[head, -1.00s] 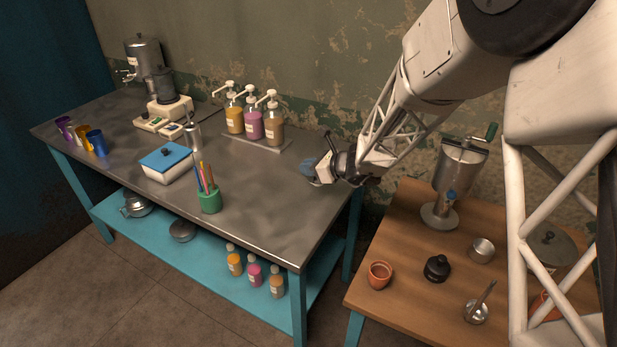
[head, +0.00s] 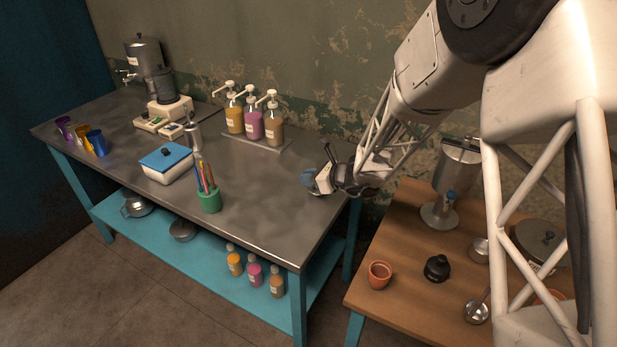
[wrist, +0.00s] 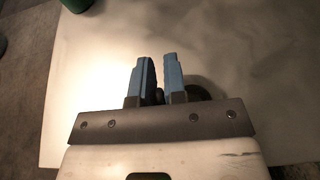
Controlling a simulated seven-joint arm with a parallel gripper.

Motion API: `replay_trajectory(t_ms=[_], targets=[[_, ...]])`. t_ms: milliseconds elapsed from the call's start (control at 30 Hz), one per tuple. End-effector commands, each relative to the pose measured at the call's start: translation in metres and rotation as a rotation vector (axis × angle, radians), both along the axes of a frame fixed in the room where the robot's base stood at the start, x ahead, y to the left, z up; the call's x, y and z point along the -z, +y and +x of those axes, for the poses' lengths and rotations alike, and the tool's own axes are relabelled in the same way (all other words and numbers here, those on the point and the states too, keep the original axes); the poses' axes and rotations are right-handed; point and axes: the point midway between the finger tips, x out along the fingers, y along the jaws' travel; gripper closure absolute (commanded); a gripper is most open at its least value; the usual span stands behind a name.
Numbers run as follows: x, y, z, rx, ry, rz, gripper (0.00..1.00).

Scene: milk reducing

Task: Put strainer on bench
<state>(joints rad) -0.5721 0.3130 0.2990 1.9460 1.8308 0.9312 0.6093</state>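The bench (head: 262,200) is the steel-topped table with a blue-green frame; its top also shows in the wrist view (wrist: 255,60). My gripper (head: 310,184) is low over the bench's right end, near its edge. In the wrist view its two blue fingers (wrist: 159,75) are close together with a narrow gap. Something small and dark shows between their bases, and a dark rounded patch lies just right of them. I cannot tell whether these are the strainer or shadow. No strainer is clearly recognisable, and contact with the bench top is hidden.
Pump bottles (head: 252,124) stand at the bench's back. A green pen cup (head: 209,200) and a blue-lidded box (head: 166,163) stand left of my gripper. The wooden table (head: 405,250) at right holds a clay pot (head: 380,275) and steel ware. Bare steel surrounds my gripper.

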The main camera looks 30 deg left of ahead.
Motion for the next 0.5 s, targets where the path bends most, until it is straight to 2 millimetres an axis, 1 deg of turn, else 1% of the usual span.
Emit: replay_trajectory(t_ms=[33,133,500], targets=[[-0.0004,0.0001,0.0001,0.0,0.0,0.0,0.8],[-0.0004,0.0001,0.0,0.0,0.0,0.0,0.65],[-0.0021,0.0001,0.0001,0.0,-0.001,0.0,0.64]])
